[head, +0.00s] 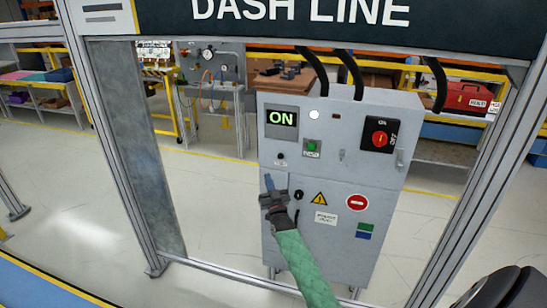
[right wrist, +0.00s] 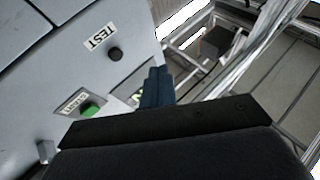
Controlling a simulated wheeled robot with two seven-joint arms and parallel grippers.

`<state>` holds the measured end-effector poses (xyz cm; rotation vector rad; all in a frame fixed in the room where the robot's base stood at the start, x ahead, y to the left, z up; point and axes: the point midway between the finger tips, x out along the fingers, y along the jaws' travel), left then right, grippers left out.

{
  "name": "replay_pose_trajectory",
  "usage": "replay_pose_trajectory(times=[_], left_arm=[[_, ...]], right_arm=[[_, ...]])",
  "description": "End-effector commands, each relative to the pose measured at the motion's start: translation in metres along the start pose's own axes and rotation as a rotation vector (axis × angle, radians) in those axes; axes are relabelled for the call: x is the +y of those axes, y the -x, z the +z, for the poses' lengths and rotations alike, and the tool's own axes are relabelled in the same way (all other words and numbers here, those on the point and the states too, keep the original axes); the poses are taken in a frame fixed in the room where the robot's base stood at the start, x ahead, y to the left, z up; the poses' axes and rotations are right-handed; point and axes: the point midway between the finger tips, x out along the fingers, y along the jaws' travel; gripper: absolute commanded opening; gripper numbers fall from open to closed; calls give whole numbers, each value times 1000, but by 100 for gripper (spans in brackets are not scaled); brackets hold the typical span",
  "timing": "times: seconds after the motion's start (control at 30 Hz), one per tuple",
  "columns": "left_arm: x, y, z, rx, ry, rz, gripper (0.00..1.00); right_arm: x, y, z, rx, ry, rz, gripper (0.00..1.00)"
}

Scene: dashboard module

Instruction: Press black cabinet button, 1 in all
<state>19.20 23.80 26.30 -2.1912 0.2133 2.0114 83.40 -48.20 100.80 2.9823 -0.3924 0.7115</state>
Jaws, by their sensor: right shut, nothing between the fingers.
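The grey cabinet (head: 330,170) stands inside the frame under the DASH LINE sign. Its small black button (head: 280,155) is on the upper panel, below the lit ON display (head: 282,118) and left of the green button (head: 312,146). In the right wrist view the black button (right wrist: 114,54) sits beside a TEST label, apart from my fingers. My right gripper (head: 268,182) is shut and empty, its blue fingertips just below the black button in the head view. The fingertips (right wrist: 158,85) also show in the right wrist view. Whether they touch the panel is unclear. My left gripper is not in view.
A red rotary switch (head: 380,138) is at the panel's upper right. Warning signs and a round red sign (head: 357,203) are on the lower door. Metal posts (head: 112,150) flank the cabinet. Black cables (head: 351,72) run above it.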

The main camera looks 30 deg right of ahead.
Motion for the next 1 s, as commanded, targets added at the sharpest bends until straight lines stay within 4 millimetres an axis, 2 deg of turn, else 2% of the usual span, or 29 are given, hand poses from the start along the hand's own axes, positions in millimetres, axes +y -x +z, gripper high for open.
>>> replay_pose_trajectory(times=[0.1,0.3,0.73,1.0], left_arm=[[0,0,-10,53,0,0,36],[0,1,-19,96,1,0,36],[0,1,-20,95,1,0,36],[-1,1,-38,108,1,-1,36]], right_arm=[[5,1,-17,88,17,28,0],[9,2,-30,157,45,52,0],[10,1,-29,154,57,51,0],[22,-14,-20,155,57,51,0]])
